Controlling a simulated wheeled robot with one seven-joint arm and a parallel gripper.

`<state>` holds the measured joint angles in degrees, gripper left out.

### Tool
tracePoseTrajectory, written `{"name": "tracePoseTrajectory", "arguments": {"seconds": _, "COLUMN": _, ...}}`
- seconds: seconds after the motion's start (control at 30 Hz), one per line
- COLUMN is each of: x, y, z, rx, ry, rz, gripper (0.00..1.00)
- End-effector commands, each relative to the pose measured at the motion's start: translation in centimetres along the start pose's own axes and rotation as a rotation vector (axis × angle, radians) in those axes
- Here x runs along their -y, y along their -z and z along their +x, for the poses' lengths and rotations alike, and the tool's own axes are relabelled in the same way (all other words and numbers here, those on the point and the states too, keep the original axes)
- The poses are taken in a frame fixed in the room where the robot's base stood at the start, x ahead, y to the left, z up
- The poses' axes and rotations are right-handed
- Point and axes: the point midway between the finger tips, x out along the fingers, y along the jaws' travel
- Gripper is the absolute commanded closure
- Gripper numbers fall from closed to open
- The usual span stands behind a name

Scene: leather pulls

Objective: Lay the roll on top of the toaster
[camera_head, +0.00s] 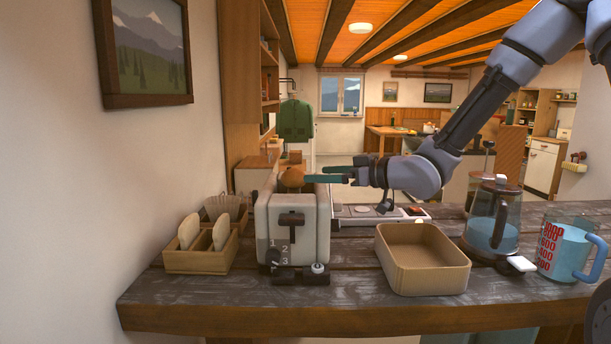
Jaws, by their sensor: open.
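The toaster (292,228) is cream-coloured and stands upright on the dark wooden counter, its lever and dial facing me. My gripper (312,175) reaches in from the right at the roll's height, with teal fingers pointing left. The fingers are open, and their tips are at or very close to the roll's right side. Whether a finger touches it, I cannot tell.
Right of the toaster are an empty tan box (422,279), a glass coffee press (491,222) and a measuring jug (566,250). The counter's front strip is clear.

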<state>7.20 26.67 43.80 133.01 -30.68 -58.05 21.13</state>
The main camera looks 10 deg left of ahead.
Motion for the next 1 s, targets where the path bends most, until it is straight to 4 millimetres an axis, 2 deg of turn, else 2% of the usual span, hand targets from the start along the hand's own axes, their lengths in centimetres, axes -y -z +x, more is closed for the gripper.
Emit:
{"name": "tracePoseTrajectory", "arguments": {"seconds": 0.1, "x": -0.1, "y": 0.0, "z": -1.9, "rx": 0.001, "ry": -0.003, "rz": 0.0, "gripper": 0.0}}
{"name": "tracePoseTrajectory", "arguments": {"seconds": 0.2, "x": 0.0, "y": 0.0, "z": -2.8, "rx": 0.0, "ry": -0.001, "rz": 0.0, "gripper": 0.0}}
{"name": "tracePoseTrajectory", "arguments": {"seconds": 0.47, "x": -0.1, "y": 0.0, "z": -3.2, "rx": 0.007, "ry": -0.006, "rz": 0.0, "gripper": 0.0}}
{"name": "tracePoseTrajectory", "arguments": {"seconds": 0.57, "x": -1.5, "y": -0.5, "z": -4.0, "rx": 0.063, "ry": -0.065, "rz": -0.007, "gripper": 0.0}}
{"name": "tracePoseTrajectory", "arguments": {"seconds": 0.63, "x": -3.5, "y": -0.9, "z": -5.4, "rx": 0.142, "ry": -0.158, "rz": -0.012, "gripper": 0.0}}
{"name": "tracePoseTrajectory", "arguments": {"seconds": 0.67, "x": -4.6, "y": -1.1, "z": -6.3, "rx": 0.184, "ry": -0.211, "rz": -0.011, "gripper": 0.0}}
{"name": "tracePoseTrajectory", "arguments": {"seconds": 0.73, "x": -7.4, "y": -1.3, "z": -9.3, "rx": 0.288, "ry": -0.357, "rz": 0.001, "gripper": 0.0}}
{"name": "tracePoseTrajectory", "arguments": {"seconds": 0.83, "x": -10.6, "y": -0.7, "z": -15.4, "rx": 0.419, "ry": -0.587, "rz": 0.054, "gripper": 0.0}}
{"name": "tracePoseTrajectory", "arguments": {"seconds": 0.9, "x": -11.8, "y": 0.1, "z": -20.1, "rx": 0.484, "ry": -0.74, "rz": 0.121, "gripper": 0.0}}
{"name": "tracePoseTrajectory", "arguments": {"seconds": 0.97, "x": -11.8, "y": 0.9, "z": -24.2, "rx": 0.523, "ry": -0.859, "rz": 0.194, "gripper": 0.0}}
{"name": "tracePoseTrajectory", "arguments": {"seconds": 1.0, "x": -11.5, "y": 1.4, "z": -26.9, "rx": 0.54, "ry": -0.931, "rz": 0.253, "gripper": 0.0}}
